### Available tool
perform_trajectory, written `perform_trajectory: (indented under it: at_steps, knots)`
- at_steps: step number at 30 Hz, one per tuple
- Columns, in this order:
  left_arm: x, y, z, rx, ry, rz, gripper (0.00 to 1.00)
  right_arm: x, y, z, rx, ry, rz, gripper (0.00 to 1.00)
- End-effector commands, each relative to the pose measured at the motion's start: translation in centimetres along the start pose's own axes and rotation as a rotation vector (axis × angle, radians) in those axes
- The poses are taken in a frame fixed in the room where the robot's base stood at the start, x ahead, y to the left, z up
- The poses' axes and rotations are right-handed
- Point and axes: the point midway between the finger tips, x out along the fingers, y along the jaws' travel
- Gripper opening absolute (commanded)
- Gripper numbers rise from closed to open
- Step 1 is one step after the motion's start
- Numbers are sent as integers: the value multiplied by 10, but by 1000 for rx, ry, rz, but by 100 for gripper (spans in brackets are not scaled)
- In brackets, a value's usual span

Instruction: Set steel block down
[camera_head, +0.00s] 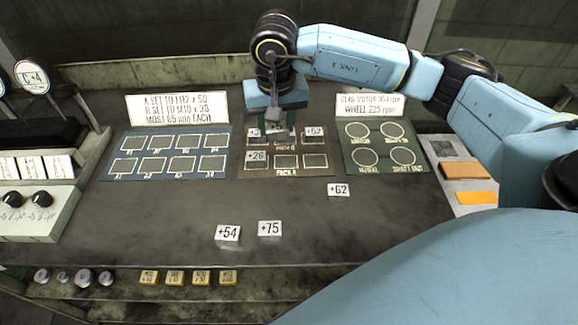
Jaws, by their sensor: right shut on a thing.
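My right gripper (279,132) points down over the brown mat (243,171), at its back row of outlined squares. It is shut on a steel block, which the fingers mostly hide; I cannot tell if the block touches the mat. On the mat, a block marked +26 (257,157) lies in the front left square and a block marked +52 (314,132) in the back right. A pale block top (254,133) shows just left of the fingers, its label unclear. Blocks marked +54 (227,234), +75 (269,229) and +62 (338,190) lie on the bare table (180,215). My left gripper is out of view.
A blue mat (133,160) with outlined squares lies to the left, a green mat (382,172) with circles to the right. Two white signs (179,108) (369,105) stand behind. Knobs and yellow tags (200,278) sit below the front edge. The table's front left is clear.

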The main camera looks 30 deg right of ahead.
Motion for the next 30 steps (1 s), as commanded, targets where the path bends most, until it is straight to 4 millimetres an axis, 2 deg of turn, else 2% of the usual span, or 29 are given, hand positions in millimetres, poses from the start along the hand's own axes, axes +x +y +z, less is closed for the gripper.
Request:
perform_trajectory:
  at_steps: [1,5,10,14,20,27,30]
  knots:
    - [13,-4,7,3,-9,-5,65,13,9,-8,64,4,8,10]
    - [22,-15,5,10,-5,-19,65,24,23,-20,166,4,22,10]
    - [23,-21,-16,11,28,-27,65,52,27,-18,193,1,27,10]
    - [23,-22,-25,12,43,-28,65,73,26,-15,191,3,25,10]
    - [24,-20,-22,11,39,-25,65,88,26,-13,190,4,24,10]
    - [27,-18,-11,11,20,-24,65,119,26,-8,189,3,25,10]
    - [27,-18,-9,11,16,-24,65,120,25,-8,188,5,23,10]
